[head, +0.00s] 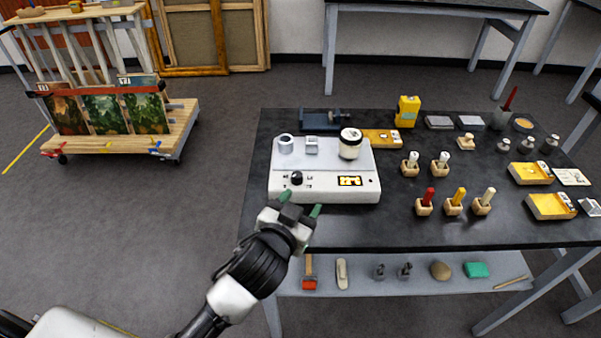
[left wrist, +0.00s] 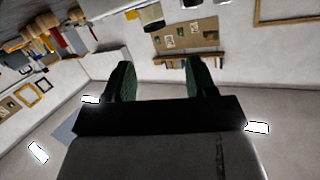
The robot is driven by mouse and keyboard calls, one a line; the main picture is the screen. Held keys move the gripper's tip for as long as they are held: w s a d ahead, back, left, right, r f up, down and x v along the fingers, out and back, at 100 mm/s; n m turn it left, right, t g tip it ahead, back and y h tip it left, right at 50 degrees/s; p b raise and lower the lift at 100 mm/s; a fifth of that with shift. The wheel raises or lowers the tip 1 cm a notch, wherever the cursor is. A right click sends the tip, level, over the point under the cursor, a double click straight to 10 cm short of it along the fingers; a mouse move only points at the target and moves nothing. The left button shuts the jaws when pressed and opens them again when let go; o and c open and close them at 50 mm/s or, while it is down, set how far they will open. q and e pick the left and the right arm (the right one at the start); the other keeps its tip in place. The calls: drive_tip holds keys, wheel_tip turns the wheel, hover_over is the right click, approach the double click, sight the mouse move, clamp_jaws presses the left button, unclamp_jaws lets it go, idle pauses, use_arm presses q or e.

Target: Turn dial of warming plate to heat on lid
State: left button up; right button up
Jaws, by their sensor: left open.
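The white warming plate (head: 325,187) stands on the near left part of the dark table, with an orange lit display (head: 350,181) on its front face. Its black dial (head: 296,178) is on the left of that face. A jar with a white lid (head: 351,137) stands on the plate's top at the right. My left gripper (head: 300,205), with green fingertips, is open and empty, just in front of and below the dial, apart from it. In the left wrist view the open fingers (left wrist: 160,80) have nothing between them. My right gripper is not in view.
Right of the plate stand several wooden holders with coloured sticks (head: 454,202). A lower shelf (head: 360,283) holds small tools. A cart with paintings (head: 110,110) stands at the left.

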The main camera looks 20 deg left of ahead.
use_arm(q)
drive_tip(key=w+d+r+m+t+h, duration=0.1)
drive_tip(key=w+d+r+m+h, duration=0.3)
drive_tip(key=d+r+m+h, duration=0.8)
drive_tip(key=s+d+m+g+h, duration=0.1)
drive_tip(key=d+m+g+h, duration=0.3)
drive_tip(key=m+g+h, duration=0.1)
drive_tip(key=m+g+y, duration=0.8)
drive_tip(key=g+y, duration=0.3)
drive_tip(key=y, duration=0.8)
hover_over(297, 174)
wheel_tip(297, 174, down, 5)
wheel_tip(297, 174, down, 10)
drive_tip(key=shift+f+p, duration=0.25)
drive_tip(key=shift+p, duration=0.8)
